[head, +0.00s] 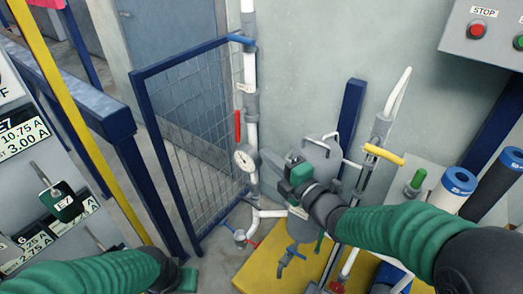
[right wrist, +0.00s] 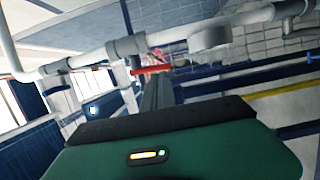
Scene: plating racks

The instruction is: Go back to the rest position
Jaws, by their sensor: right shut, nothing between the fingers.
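My right arm reaches in from the right in the head view. Its right gripper (head: 296,172) is in front of the grey tank (head: 318,160), near the round gauge (head: 245,158). In the right wrist view the fingers of this gripper (right wrist: 157,92) are together with nothing between them. My left arm lies along the bottom left. Its left gripper (head: 186,279) shows only in part at the bottom edge, and its fingers cannot be made out.
A white pipe (head: 250,70) with a red lever (head: 238,125) runs up the wall beside the blue-framed mesh gate (head: 185,135). A yellow-handled valve (head: 384,154) stands right of the tank. A yellow base (head: 262,264) lies below. A stop-button box (head: 485,35) hangs upper right.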

